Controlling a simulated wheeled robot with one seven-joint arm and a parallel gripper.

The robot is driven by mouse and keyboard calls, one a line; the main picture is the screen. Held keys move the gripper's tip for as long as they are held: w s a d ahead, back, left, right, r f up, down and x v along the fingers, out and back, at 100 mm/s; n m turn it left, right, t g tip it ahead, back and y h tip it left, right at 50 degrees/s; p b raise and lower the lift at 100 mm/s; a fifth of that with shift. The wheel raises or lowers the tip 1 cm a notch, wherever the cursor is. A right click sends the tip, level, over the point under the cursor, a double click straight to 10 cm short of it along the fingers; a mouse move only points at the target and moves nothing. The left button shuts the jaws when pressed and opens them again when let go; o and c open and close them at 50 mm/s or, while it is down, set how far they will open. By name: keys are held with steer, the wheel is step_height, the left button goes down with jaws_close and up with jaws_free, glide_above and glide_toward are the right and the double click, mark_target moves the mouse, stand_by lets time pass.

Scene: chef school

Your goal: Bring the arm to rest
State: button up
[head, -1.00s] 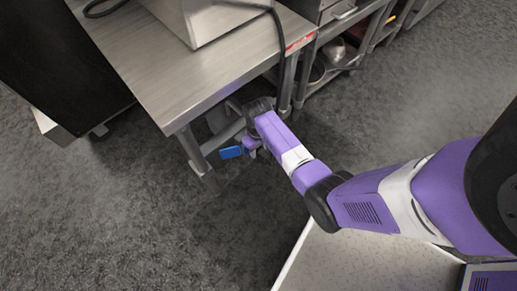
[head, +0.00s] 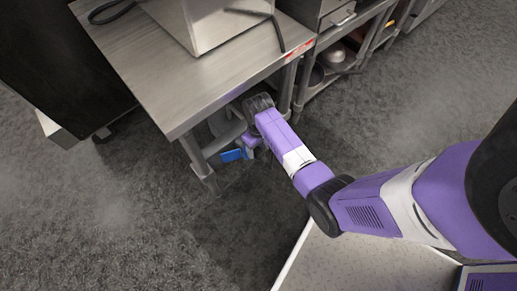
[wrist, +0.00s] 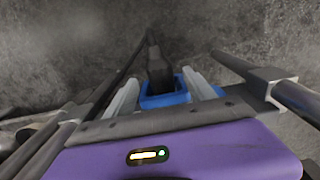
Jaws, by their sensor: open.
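My purple arm reaches down from the right in the head view. My gripper (wrist: 163,92) is at the edge of the steel table (head: 160,85), low beside its front leg (head: 198,165), and is partly hidden by my wrist. In the wrist view its two pale fingers stand apart. A blue object (wrist: 165,98) with a dark upright part (wrist: 158,68) shows between and beyond the fingers. I cannot tell whether they touch it. The blue object also shows near the table leg in the head view (head: 231,155).
A steel box (head: 212,22) stands on the table. A dark cabinet (head: 60,60) stands at the left. Steel shelving (head: 335,50) with bowls runs at the upper right. Open grey floor (head: 110,215) lies at the lower left. In the wrist view, metal bars run close on both sides.

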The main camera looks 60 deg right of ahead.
steer(key=shift+r+p, duration=0.45)
steer(key=shift+r, duration=1.15)
